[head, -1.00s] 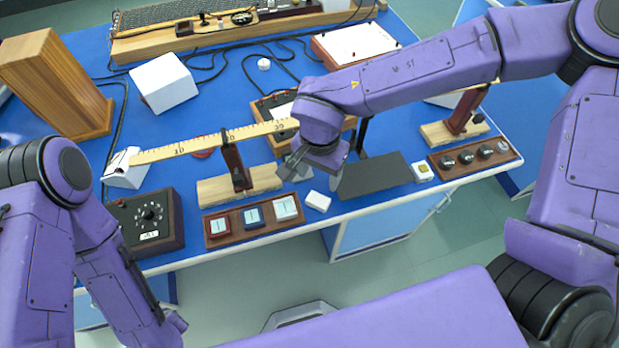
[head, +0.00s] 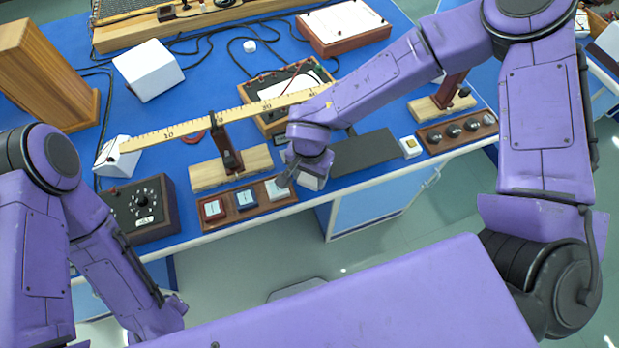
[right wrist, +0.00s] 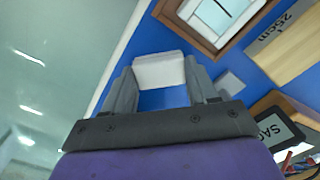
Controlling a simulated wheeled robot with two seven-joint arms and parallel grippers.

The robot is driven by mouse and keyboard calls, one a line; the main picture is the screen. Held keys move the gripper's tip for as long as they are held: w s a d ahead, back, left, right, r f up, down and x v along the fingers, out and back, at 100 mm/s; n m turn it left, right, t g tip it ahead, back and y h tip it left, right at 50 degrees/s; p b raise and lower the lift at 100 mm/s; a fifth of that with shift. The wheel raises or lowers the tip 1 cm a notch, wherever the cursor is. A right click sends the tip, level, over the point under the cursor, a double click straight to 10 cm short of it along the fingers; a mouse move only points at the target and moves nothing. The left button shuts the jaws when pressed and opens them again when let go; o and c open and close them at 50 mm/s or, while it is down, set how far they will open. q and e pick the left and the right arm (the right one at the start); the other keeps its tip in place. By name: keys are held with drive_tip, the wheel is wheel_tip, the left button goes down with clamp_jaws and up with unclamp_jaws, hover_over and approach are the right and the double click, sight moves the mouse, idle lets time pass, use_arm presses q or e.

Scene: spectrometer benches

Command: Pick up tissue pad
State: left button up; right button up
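The tissue pad is a small white block. In the right wrist view the tissue pad (right wrist: 159,70) lies between the tips of my right gripper (right wrist: 160,75), whose grey fingers stand apart on either side of it. I cannot tell whether they touch it. In the head view my right gripper (head: 302,178) points down at the bench's front edge, just right of the tray of three small square blocks. It partly hides the pad there. My left arm hangs at the lower left, and its fingers are not seen.
The wooden block tray (head: 230,217) is close to my right gripper's left. A ruler on a wooden stand (head: 205,176) is behind it. A dark flat plate (head: 365,154) lies to the right. A dark dial box (head: 145,210) sits at the left.

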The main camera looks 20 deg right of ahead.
drive_tip(key=c, duration=0.4)
drive_tip(key=shift+r, duration=0.25)
wheel_tip(320, 180, up, 2)
drive_tip(key=shift+w+r+b, duration=0.1)
drive_tip(key=shift+r+b, duration=0.1)
drive_tip(key=shift+b, duration=0.1)
drive_tip(key=s+a+r, duration=0.2)
drive_tip(key=s+r, duration=0.1)
drive_tip(key=s, duration=0.1)
drive_tip(key=s+a+r+b, duration=0.1)
drive_tip(key=s+a+r, duration=0.1)
drive_tip(key=s+r, duration=0.1)
drive_tip(key=s+a+r, duration=0.2)
drive_tip(key=s+r, duration=0.2)
drive_tip(key=s, duration=0.1)
drive_tip(key=shift+s+a+r+b, duration=0.1)
drive_tip(key=shift+s+a+b, duration=0.15)
drive_tip(key=shift+a+b, duration=0.15)
